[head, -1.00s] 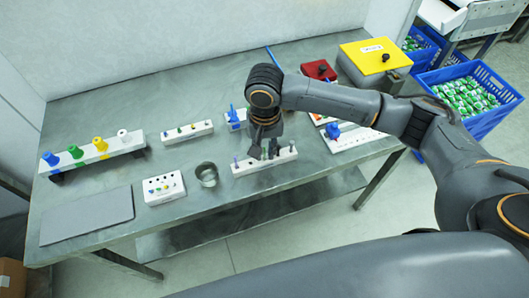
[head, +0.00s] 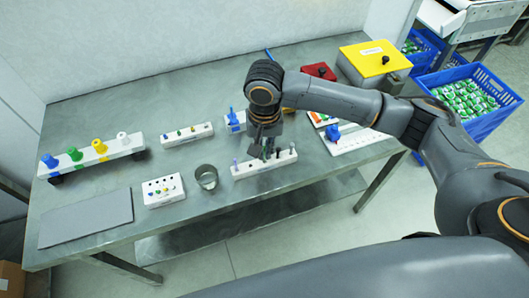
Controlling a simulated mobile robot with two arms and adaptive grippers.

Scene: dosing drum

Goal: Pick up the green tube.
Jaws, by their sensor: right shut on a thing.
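A white rack (head: 279,168) with several small pegs or tubes stands at the front middle of the table. My left gripper is not in view.
A cup (head: 206,177) and a white block with coloured dots (head: 164,191) stand left of the rack. A rail with coloured funnels (head: 92,155), a small rack (head: 187,134) and a grey mat (head: 86,219) lie further left. A yellow-lidded box (head: 375,57) is back right.

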